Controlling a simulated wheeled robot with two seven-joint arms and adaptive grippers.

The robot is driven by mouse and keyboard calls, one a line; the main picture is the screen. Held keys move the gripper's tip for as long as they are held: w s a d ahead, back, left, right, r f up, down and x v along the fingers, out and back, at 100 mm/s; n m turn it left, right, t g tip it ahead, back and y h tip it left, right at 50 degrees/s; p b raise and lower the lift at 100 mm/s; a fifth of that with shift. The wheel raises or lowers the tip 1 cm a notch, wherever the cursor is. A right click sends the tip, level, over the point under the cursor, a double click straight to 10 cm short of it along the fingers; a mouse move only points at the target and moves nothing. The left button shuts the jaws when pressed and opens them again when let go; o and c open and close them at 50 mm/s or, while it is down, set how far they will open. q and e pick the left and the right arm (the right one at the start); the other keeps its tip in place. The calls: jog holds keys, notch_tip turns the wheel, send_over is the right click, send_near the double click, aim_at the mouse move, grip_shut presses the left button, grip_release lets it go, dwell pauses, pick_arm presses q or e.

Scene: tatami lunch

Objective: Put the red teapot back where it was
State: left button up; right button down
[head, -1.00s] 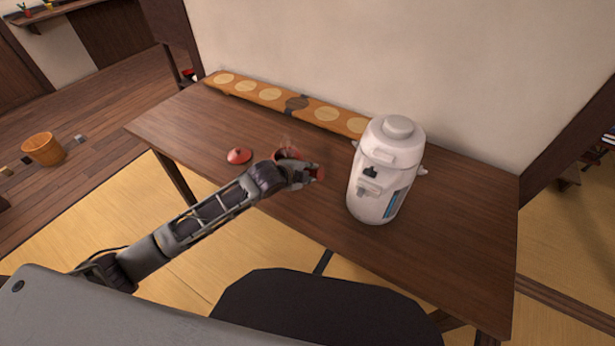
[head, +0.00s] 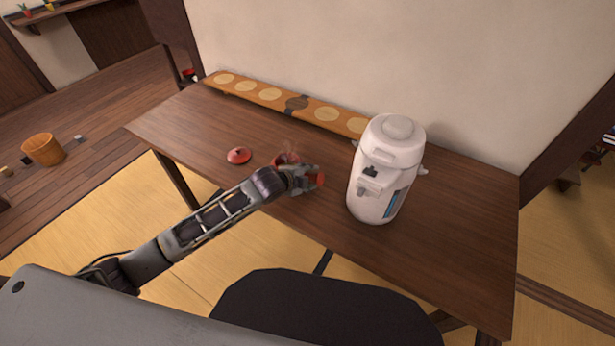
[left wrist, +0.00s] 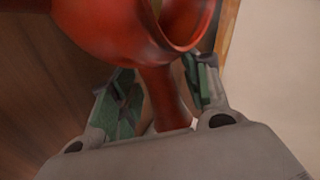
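The red teapot (head: 284,159) is without its lid and stands, or is held, over the middle of the table; faint steam rises from it. My left gripper (head: 306,178) hides part of it, and a red end of its handle shows beyond the fingers. In the left wrist view the teapot's round body and open mouth (left wrist: 115,30) fill the top, and its handle runs between the green finger pads of my left gripper (left wrist: 168,92), which look closed on it. The red lid (head: 238,156) lies on the table to the left. My right gripper is not in view.
A white hot-water dispenser (head: 382,170) stands close to the right of my left gripper. A long wooden board with round pale discs (head: 270,95) lies along the wall. The dark wooden table (head: 450,240) is bare at the right. A black seat (head: 320,310) is in front.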

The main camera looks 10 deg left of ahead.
pick_arm(q)
jog(key=shift+s+a+r, duration=0.1)
jog(key=shift+r, duration=0.1)
jog(key=shift+v, duration=0.9)
jog(key=p+v, duration=0.1)
jog(key=v, duration=0.8)
jog(key=shift+s+r, duration=0.3)
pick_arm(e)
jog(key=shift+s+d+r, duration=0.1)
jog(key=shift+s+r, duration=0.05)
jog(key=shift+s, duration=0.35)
pick_arm(q)
jog(key=shift+a, duration=0.1)
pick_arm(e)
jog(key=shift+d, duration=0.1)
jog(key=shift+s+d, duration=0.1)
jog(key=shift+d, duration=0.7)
